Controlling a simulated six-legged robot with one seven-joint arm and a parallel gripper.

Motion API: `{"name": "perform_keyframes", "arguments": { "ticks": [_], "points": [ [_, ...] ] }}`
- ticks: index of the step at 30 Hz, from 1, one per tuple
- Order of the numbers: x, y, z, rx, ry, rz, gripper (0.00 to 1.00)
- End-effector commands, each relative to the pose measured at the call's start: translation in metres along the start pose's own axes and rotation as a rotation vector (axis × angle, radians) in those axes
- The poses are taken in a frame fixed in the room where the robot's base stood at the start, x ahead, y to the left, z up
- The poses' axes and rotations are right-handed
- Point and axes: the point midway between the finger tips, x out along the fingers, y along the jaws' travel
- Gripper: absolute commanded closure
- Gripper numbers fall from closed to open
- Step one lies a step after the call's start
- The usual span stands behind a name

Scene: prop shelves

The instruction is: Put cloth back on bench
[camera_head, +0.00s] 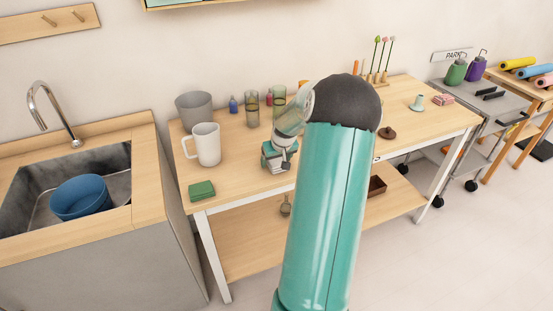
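A small green folded item (202,190), which looks like the cloth, lies flat on the front left corner of the wooden bench (235,170). My gripper (277,162) is over the bench's front edge, to the right of the green item and apart from it. My teal arm rises through the middle of the view and hides part of the bench. The gripper is small and seen from behind, so I cannot tell whether its fingers are open or hold anything.
A white mug (206,145), a grey pot (195,110) and glass tumblers (252,108) stand behind the green item. A sink (115,165) with a blue basin (80,197) is at left. A grey cart (485,105) is at right. Bare bench shows between mug and gripper.

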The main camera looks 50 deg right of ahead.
Motion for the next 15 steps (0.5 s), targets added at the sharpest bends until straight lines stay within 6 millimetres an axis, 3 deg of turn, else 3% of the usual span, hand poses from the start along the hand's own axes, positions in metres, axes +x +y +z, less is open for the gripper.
{"name": "perform_keyframes", "arguments": {
  "ticks": [8, 15],
  "points": [
    [-0.006, 0.001, -0.002, 0.001, 0.002, 0.002, 0.24],
    [-0.048, 0.001, -0.002, 0.001, 0.003, 0.004, 0.24]
  ]
}}
